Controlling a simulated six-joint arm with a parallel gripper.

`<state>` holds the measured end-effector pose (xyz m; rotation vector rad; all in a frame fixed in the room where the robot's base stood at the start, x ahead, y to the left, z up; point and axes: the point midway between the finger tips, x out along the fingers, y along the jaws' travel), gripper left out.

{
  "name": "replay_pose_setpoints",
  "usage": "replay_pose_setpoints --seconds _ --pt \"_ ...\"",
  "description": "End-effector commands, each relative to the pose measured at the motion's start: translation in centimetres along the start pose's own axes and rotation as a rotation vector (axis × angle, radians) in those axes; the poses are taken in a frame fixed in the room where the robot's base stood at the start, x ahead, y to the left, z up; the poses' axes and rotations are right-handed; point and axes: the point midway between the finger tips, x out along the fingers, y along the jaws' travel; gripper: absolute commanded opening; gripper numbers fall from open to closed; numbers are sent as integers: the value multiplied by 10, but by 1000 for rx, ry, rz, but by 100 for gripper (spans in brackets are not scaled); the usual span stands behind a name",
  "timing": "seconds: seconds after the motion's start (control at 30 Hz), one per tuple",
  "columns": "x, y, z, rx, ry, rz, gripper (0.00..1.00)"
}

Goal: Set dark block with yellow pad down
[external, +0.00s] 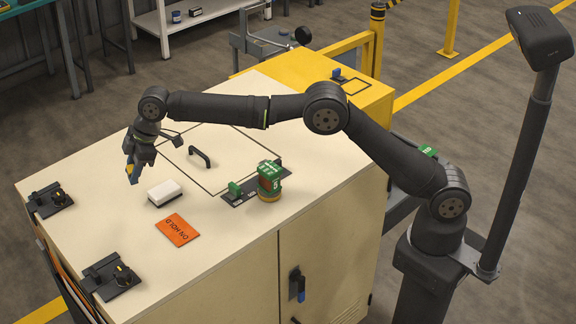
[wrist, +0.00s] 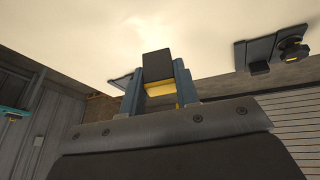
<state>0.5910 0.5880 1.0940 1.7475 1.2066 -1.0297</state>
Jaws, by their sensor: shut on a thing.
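My gripper (external: 132,174) is over the left part of the cream cabinet top (external: 100,190), pointing down. In the wrist view my gripper (wrist: 158,82) is shut on a dark block (wrist: 156,65) with a yellow pad (wrist: 160,89). The block sits between the two blue-grey fingers, its dark end reaching past the fingertips. In the external view the block is mostly hidden by the fingers. I cannot tell whether the block touches the cabinet top.
A white-topped block (external: 164,192) stands just right of my gripper. An orange "ON HOLD" card (external: 178,230) lies in front of it. Two dark clamps (external: 50,200) (external: 112,276) line the left edge. A black handle (external: 200,156) and green canister (external: 269,180) stand to the right.

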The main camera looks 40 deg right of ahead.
Motion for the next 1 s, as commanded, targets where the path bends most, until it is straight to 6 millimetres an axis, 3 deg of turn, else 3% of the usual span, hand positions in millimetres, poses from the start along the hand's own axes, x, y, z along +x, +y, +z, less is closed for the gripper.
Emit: replay_pose_setpoints --seconds 0.17,0.37,0.67,1.0 --pt "-13 6 9 1 0 -2 6" --pt "-31 -10 24 22 0 -16 6" --pt "-63 -56 74 76 -5 -46 6" --pt "-91 -114 147 138 -12 -73 6"
